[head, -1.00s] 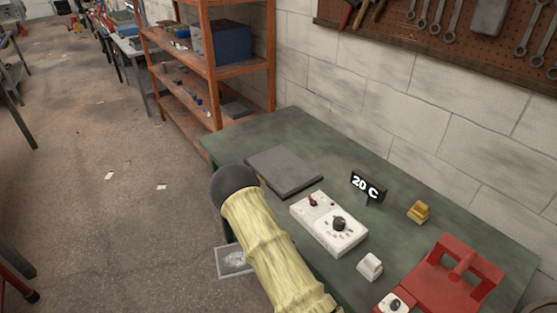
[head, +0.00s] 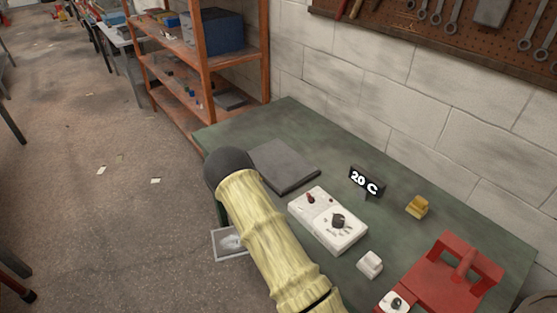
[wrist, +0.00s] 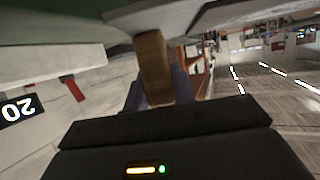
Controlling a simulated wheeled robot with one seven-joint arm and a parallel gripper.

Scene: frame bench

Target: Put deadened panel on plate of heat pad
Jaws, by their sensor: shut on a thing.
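The heat pad's dark grey square plate (head: 285,165) lies bare on the green bench. Its white control box (head: 328,220) has a red knob and a black dial. My gripper (wrist: 158,90) is shut on a brown grip in the wrist view, which joins a pale grey piece above it, apparently the deadened panel (wrist: 175,16). In the head view a light-framed grey panel (head: 230,243) shows partly behind my arm, beside the bench's left edge, apart from the plate. My arm's dark end hides the gripper there and covers the plate's left corner.
A black display reading 20 C (head: 366,182) stands behind the control box. A yellow block (head: 417,206), a small white block (head: 370,263) and a red fixture (head: 455,275) are to the right. An orange shelf (head: 200,60) stands beyond the bench's far end.

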